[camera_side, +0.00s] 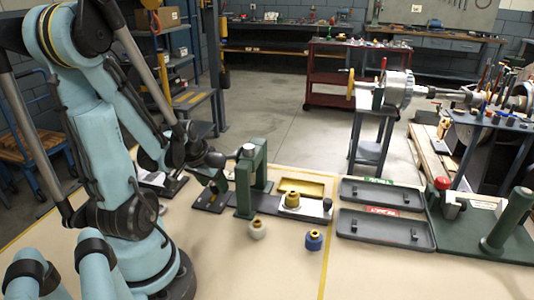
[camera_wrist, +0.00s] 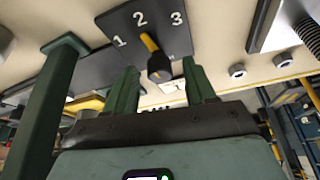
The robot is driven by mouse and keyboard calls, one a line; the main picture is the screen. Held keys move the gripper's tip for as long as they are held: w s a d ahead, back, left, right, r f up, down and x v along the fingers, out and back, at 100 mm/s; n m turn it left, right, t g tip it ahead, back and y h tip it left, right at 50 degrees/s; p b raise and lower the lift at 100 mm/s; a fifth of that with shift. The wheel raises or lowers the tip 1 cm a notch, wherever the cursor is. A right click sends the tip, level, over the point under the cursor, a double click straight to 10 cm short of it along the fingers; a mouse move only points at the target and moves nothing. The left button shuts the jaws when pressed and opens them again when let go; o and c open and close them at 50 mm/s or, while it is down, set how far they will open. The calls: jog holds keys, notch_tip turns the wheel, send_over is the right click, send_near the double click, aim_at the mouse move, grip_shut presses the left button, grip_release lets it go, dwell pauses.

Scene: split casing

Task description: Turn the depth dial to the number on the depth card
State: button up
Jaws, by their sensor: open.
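The depth dial (camera_wrist: 160,68) is a black knob with a yellow pointer, on a dark plate (camera_wrist: 108,24) marked 1, 2 and 3. In the wrist view the pointer lies toward the 2. My gripper (camera_wrist: 161,70) is open, its two green fingers on either side of the knob, with gaps visible; I cannot tell whether they touch it. In the side view my gripper (camera_side: 212,176) is low over the dark plate (camera_side: 208,200), beside the green frame (camera_side: 246,185), and hides the dial. A white card (camera_side: 153,178) lies left of it; I cannot read a number or confirm it is the depth card.
A green post (camera_wrist: 40,110) stands close left of my fingers in the wrist view. Two dark trays (camera_side: 385,230) lie right. The front table is clear.

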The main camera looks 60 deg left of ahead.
jog(key=shift+c, duration=0.3)
grip_shut()
jog(key=shift+d+n+g+y, duration=0.1)
jog(key=shift+n+g+y, duration=0.3)
jog(key=shift+n, duration=1.1)
jog(key=shift+o, duration=0.3)
grip_release()
